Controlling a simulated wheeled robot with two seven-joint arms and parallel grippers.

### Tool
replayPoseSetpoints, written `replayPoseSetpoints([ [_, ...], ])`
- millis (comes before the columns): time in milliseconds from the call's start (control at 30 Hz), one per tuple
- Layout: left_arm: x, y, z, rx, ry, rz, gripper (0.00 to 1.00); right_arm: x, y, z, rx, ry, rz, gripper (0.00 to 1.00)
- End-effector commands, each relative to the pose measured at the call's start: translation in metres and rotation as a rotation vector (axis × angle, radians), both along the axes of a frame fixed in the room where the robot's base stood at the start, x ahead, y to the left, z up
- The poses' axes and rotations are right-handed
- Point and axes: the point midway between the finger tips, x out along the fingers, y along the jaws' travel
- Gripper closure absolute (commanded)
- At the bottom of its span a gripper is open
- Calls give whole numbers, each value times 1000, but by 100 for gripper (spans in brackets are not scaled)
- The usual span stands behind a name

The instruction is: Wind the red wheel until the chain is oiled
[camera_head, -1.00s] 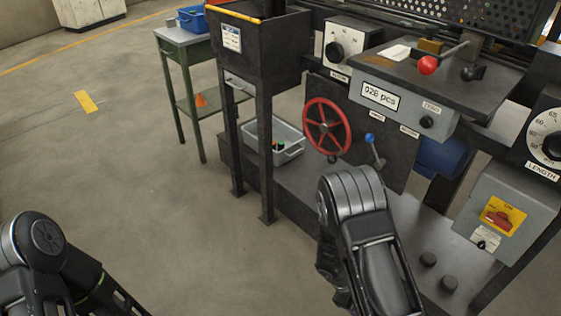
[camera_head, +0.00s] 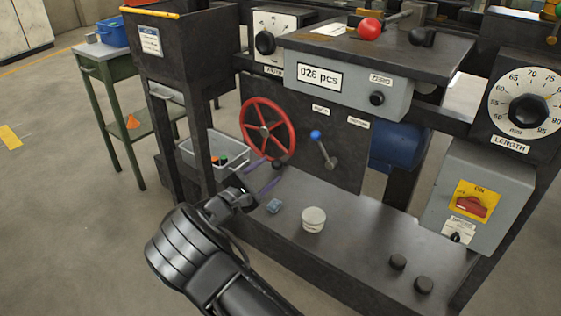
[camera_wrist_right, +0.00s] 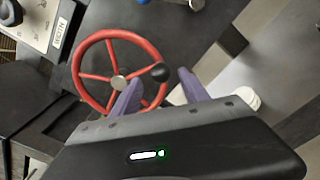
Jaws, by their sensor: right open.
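The red wheel (camera_head: 267,128) is mounted on the dark front panel of the machine, with a black knob (camera_head: 279,163) at its lower rim. In the right wrist view the wheel (camera_wrist_right: 78,68) stands ahead, and its black knob (camera_wrist_right: 160,72) shows between and beyond the fingertips. My right gripper (camera_head: 262,174) is open and empty, with purple fingers just below the wheel in the head view. In the right wrist view the fingers (camera_wrist_right: 160,88) are spread around the line to the knob; contact cannot be told. No chain can be made out. My left gripper is out of view.
A lever with a blue ball (camera_head: 315,135) is right of the wheel. A white round tin (camera_head: 314,219) and a small blue block (camera_head: 274,206) sit on the lower shelf (camera_head: 345,255). A grey bin (camera_head: 232,150) is left of the wheel.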

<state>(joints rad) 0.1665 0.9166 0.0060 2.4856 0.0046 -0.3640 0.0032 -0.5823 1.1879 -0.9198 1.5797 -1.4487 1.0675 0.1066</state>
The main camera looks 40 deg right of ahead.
Motion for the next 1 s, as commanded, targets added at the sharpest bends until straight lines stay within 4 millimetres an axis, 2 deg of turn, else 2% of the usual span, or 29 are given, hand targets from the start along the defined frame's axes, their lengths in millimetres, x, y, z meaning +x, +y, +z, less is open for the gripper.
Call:
replayPoseSetpoints([
  [500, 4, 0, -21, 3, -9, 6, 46, 19, -66, -2, 1, -1, -2, 48],
  [867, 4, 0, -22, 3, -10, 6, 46, 21, -72, 0, 1, 0, -1, 48],
  [1000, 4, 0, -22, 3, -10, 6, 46, 21, -72, 0, 1, 0, -1, 58],
])
